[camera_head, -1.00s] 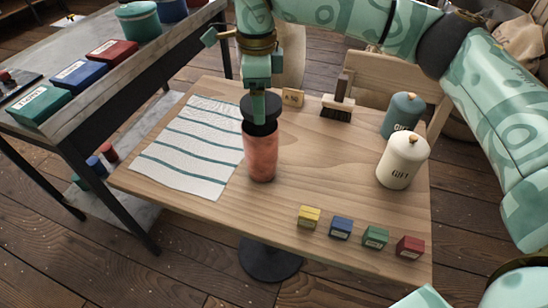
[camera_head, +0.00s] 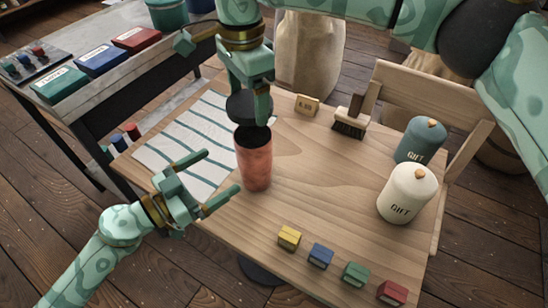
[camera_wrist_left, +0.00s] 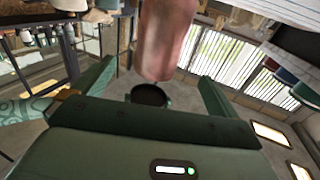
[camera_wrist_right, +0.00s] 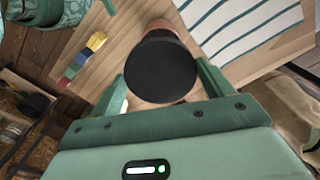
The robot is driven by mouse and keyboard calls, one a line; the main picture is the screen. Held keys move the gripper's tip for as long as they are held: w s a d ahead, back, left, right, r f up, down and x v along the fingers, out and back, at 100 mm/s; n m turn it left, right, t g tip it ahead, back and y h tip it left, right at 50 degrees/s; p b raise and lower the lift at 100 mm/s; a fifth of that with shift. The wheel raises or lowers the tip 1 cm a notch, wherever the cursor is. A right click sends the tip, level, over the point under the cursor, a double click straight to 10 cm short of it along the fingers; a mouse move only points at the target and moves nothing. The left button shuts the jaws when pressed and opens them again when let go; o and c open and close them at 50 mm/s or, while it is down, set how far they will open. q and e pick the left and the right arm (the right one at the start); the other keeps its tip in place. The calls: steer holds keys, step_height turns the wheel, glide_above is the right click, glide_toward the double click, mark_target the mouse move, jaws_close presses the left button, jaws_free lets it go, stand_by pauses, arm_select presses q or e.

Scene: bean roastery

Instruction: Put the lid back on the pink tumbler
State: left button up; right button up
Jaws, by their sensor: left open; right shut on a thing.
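The pink tumbler (camera_head: 254,168) stands upright on the wooden table, its dark open mouth showing. My right gripper (camera_head: 254,92) is shut on the black lid (camera_head: 243,104). It holds the lid above the tumbler's mouth with a small gap. In the right wrist view the lid (camera_wrist_right: 160,68) is a black disc between the fingers, hiding most of the tumbler (camera_wrist_right: 158,25). My left gripper (camera_head: 217,176) is open and empty, left of the tumbler, its fingers pointing towards it. In the left wrist view the tumbler (camera_wrist_left: 166,40) is ahead of the open fingers.
A striped cloth (camera_head: 178,155) lies left of the tumbler. Small yellow (camera_head: 289,237), blue (camera_head: 321,255), green and red boxes line the front right. White (camera_head: 406,193) and teal (camera_head: 421,140) canisters and a brush (camera_head: 350,122) stand right and behind. Table right of the tumbler is clear.

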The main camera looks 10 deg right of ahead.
mark_target(267, 140)
arm_select(q)
steer(key=shift+r, duration=0.1)
steer(key=x, duration=1.2)
steer(key=shift+d, duration=0.1)
steer(key=c, duration=1.5)
arm_select(e)
steer(key=shift+f, duration=2.5)
steer(key=shift+f, duration=0.85)
steer(key=shift+f, duration=0.55)
